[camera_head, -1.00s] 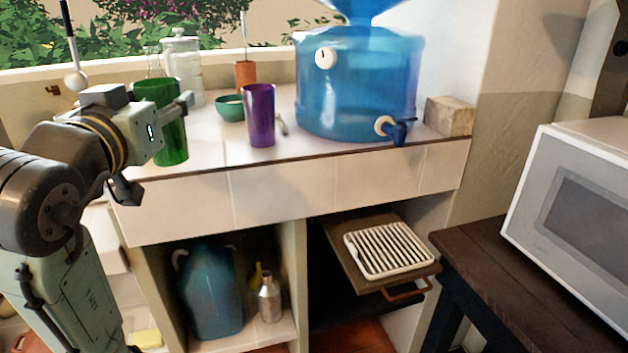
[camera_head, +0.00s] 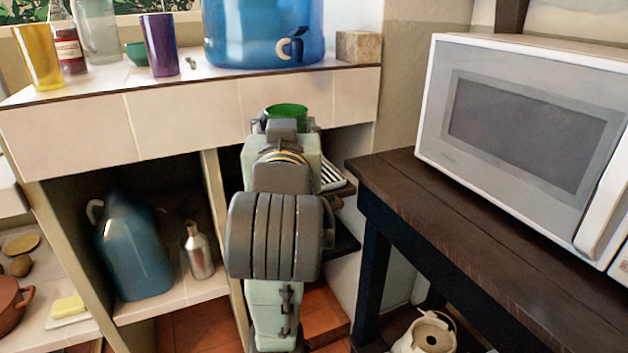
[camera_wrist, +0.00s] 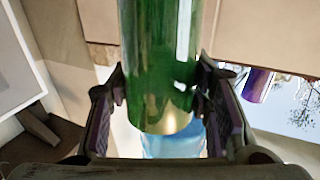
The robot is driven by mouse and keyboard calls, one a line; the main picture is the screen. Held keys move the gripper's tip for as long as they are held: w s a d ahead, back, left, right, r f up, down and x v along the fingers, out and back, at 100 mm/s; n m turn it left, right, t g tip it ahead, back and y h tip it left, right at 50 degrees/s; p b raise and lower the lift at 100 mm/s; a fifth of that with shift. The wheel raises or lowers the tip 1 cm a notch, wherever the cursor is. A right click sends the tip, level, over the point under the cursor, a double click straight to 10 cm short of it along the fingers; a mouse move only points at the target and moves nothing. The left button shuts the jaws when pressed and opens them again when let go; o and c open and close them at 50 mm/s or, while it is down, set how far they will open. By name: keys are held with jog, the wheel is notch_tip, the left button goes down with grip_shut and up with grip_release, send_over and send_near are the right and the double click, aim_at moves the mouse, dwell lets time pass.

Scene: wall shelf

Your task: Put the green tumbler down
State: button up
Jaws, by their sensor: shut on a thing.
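The green tumbler (camera_wrist: 158,60) is between the two fingers of my gripper (camera_wrist: 165,105) in the wrist view, and the fingers are shut on it. In the head view only the rim of the green tumbler (camera_head: 287,110) shows above my wrist, in front of the counter's tiled face. My arm hides the rest of it and the fingers. It is held below the counter top, near the pull-out shelf with the white slatted rack (camera_head: 332,174). I cannot tell whether the tumbler touches anything.
The counter top (camera_head: 110,78) holds a yellow tumbler (camera_head: 38,57), a purple tumbler (camera_head: 159,45), a green bowl (camera_head: 136,53) and a blue water dispenser (camera_head: 245,35). A dark table (camera_head: 400,185) with a microwave (camera_head: 530,130) stands right. A blue jug (camera_head: 135,255) and metal bottle (camera_head: 198,252) stand in the cubby.

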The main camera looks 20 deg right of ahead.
jog(key=shift+d+f, duration=0.15)
jog(key=shift+d, duration=0.2)
jog(key=p+x, duration=0.5)
jog(key=f+p+x, duration=0.1)
jog(key=p+x, duration=0.9)
jog(key=shift+d+f, duration=0.3)
jog(key=shift+d, duration=0.1)
jog(key=shift+w+d+f, duration=0.1)
jog(key=shift+w+f, duration=0.05)
jog(key=shift+f+p, duration=0.35)
jog(key=shift+f, duration=1.3)
jog(key=shift+f, duration=0.2)
jog(key=o, duration=1.3)
jog(key=shift+c, duration=0.2)
